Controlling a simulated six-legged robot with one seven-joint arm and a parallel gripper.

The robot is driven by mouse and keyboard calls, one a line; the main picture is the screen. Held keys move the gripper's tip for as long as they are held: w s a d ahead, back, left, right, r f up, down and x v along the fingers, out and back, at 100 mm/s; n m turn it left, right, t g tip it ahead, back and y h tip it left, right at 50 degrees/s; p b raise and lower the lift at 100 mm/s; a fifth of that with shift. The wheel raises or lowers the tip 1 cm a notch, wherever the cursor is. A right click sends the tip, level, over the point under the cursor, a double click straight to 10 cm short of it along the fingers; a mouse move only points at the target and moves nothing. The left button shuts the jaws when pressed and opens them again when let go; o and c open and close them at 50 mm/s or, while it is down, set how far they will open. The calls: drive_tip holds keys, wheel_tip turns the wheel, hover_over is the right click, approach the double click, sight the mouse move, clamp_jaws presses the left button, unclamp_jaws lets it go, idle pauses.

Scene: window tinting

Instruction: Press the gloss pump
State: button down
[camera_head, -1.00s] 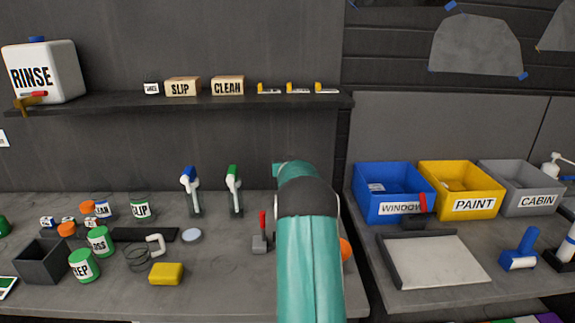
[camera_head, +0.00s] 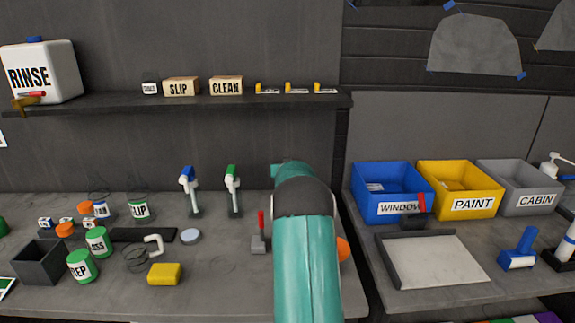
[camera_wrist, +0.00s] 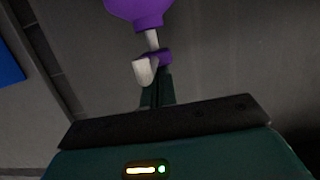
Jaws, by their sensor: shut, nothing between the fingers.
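In the wrist view a purple pump, which I take to be the gloss pump (camera_wrist: 140,10), shows at the top edge, cut off by it. It has a purple body, a white stem, a white spout and a purple collar or head. My gripper (camera_wrist: 157,76) is shut, with its dark green fingers reaching to the purple head. They overlap it in the picture; I cannot tell whether they touch. In the head view my teal arm reaches over the left bench and hides both the pump and my gripper.
Blue (camera_head: 377,205), yellow and grey bins stand on the right bench behind a tray (camera_head: 386,262). Left of my arm stand a red-handled tool (camera_head: 260,234) and two spray bottles (camera_head: 191,190). An orange thing (camera_head: 343,249) shows beside my arm. A shelf (camera_head: 215,102) runs above.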

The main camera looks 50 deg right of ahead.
drive_tip(key=r, duration=0.3)
drive_tip(key=shift+s+a, duration=0.25)
drive_tip(key=shift+s, duration=0.05)
drive_tip(key=v, duration=0.9)
drive_tip(key=shift+a, duration=0.1)
